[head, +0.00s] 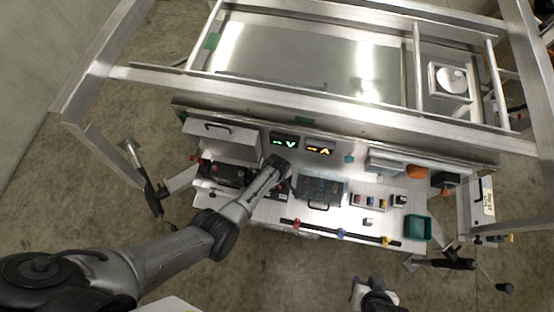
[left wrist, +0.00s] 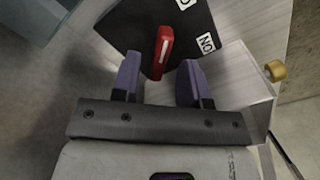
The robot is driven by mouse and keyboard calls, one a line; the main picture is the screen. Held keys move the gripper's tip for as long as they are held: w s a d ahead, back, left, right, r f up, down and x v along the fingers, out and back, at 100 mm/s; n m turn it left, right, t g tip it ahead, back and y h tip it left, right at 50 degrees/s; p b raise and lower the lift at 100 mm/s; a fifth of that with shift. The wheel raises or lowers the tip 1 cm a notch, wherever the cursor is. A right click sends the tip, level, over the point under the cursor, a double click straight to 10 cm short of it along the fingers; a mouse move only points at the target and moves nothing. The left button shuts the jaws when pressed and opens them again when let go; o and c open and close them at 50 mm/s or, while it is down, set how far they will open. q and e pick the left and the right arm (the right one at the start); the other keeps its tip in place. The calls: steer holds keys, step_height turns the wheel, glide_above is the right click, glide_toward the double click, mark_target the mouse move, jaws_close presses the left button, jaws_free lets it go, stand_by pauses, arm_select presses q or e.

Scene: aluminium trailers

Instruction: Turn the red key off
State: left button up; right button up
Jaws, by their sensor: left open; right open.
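The red key (left wrist: 163,47) stands out from a black plate (left wrist: 138,22) in the left wrist view. An "ON" label (left wrist: 206,42) is to its right, and another label is cut off at the top edge. My left gripper (left wrist: 160,76) is open, its two purple fingers on either side of the key, with gaps visible between. In the head view my left arm reaches the bench, where its gripper (head: 277,166) hides the key. My right gripper (head: 374,288) is open and empty, low in the head view in front of the bench.
The bench (head: 270,212) carries a grey box (head: 222,140), two lit displays (head: 285,141), a clear-lidded case (head: 320,190) and a green bin (head: 417,228). An aluminium trailer frame (head: 300,97) stands behind. A brass-coloured knob (left wrist: 275,70) sits right of the key's plate.

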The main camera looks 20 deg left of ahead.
arm_select(q)
step_height(320, 180, up, 12)
steer(key=p, duration=0.3)
steer(key=shift+r, duration=0.2)
stand_by(0.6)
